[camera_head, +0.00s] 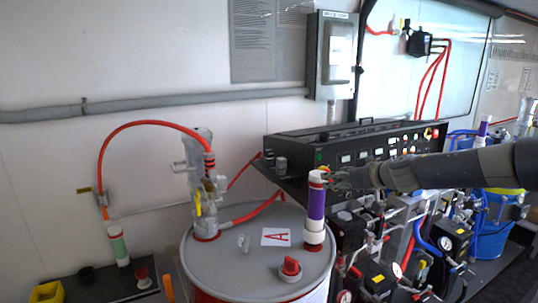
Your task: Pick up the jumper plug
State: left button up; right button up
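I cannot single out the jumper plug with certainty. Small red and yellow bits (323,169) show at the fingertips of my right gripper (334,177), but they are too small to identify. My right arm comes in from the right across the front of the black control console (345,141). Its gripper is beside the top of a purple and white cylinder (316,205) standing on the drum. The fingers are too small and dark to tell whether they are open, shut or holding something. My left gripper is not in view.
A grey-lidded drum (225,268) carries a clear pump fitting with a red hose (140,124), a card marked A (276,237) and a red-capped plug (290,267). Gauges and valves crowd the lower right. A grey box (332,56) hangs on the wall. The wall at left is mostly clear.

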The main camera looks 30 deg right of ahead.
aim_at(268, 156)
jog(key=i+l, duration=0.1)
jog(key=i, duration=0.9)
